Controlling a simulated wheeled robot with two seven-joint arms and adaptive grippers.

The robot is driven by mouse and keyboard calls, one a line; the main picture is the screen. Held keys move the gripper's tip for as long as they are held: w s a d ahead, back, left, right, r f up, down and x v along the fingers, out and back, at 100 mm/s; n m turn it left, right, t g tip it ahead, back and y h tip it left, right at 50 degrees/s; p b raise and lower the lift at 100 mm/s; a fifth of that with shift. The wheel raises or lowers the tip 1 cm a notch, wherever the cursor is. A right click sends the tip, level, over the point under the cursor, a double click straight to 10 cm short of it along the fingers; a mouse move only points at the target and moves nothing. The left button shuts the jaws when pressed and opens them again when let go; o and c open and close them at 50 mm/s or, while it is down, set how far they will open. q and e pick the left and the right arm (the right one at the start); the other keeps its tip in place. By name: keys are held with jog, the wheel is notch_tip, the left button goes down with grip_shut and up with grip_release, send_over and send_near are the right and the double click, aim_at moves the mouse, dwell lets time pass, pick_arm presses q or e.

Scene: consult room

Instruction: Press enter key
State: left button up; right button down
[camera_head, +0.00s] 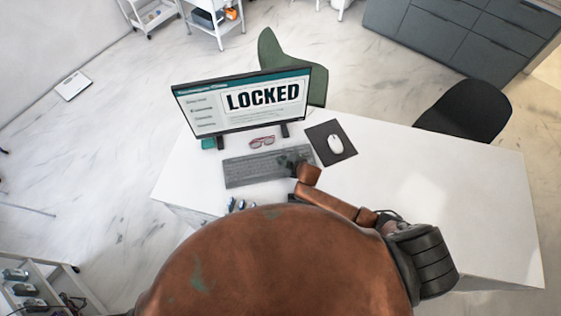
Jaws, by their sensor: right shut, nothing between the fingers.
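A grey keyboard (254,168) lies on the white desk in front of a monitor (246,103) whose screen reads LOCKED. My right arm comes in from the right, and my right gripper (289,161) is shut and empty over the right end of the keyboard. The gripper hides the keys there, so the enter key cannot be made out. I cannot tell whether the fingertips touch a key. My left gripper is not in view.
A white mouse (335,143) sits on a dark pad (322,133) right of the keyboard. Pink-framed glasses (262,142) lie between keyboard and monitor. Small items (236,204) lie at the desk's near edge. The right part of the white desk (450,190) is clear.

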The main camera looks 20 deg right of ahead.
jog(key=shift+f, duration=0.35)
dwell(0.4)
jog(key=shift+r, duration=0.15)
jog(key=shift+r+p, duration=0.65)
jog(key=shift+p, duration=0.05)
notch_tip(320, 180, up, 5)
jog(key=p, duration=0.5)
jog(key=shift+r, duration=0.1)
jog(key=shift+d, duration=0.1)
dwell(0.7)
